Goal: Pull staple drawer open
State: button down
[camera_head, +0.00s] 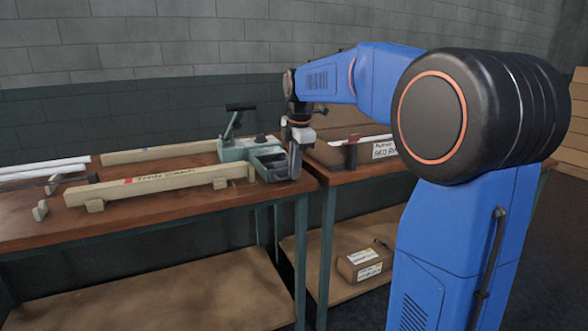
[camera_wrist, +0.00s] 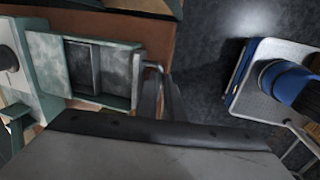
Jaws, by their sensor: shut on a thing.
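The grey-green staple machine (camera_head: 235,152) stands at the right end of the left wooden table. Its drawer (camera_head: 271,163) sticks out on the side facing my gripper. In the wrist view the drawer (camera_wrist: 97,72) shows from above, with its inside and a divider visible. A thin bar handle (camera_wrist: 153,66) is on the drawer's right end. My gripper (camera_head: 294,174) is beside the drawer front and points down. In the wrist view its fingers (camera_wrist: 162,92) are closed at the handle; the exact contact is partly hidden.
Long wooden beams (camera_head: 150,184) and pale tubes (camera_head: 45,169) lie on the left table. A second table to the right holds cardboard boxes (camera_head: 338,150). A small box (camera_head: 365,262) sits on its lower shelf. Open floor lies beyond the table edge in the wrist view.

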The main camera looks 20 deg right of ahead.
jog(key=s, duration=0.9)
jog(key=shift+s, duration=0.25)
jog(key=c, duration=1.9)
grip_release()
jog(key=s+r, duration=0.3)
jog(key=r, duration=1.4)
jog(key=shift+s, duration=0.2)
jog(key=s+a+f+m+t, duration=0.1)
jog(key=s+a+f+m, duration=0.1)
jog(key=s+f+m, duration=0.4)
jog(key=s+a+f+m, duration=0.2)
jog(key=s+f+m, duration=0.4)
jog(key=f, duration=0.9)
jog(key=s+a+f+m+t, duration=0.1)
jog(key=s+a+f+m, duration=0.1)
jog(key=s+f+m, duration=0.4)
jog(key=s+f, duration=0.4)
jog(key=s, duration=0.1)
jog(key=shift+a+f+t, duration=0.2)
jog(key=shift+f+t, duration=0.1)
jog(key=shift+f, duration=0.05)
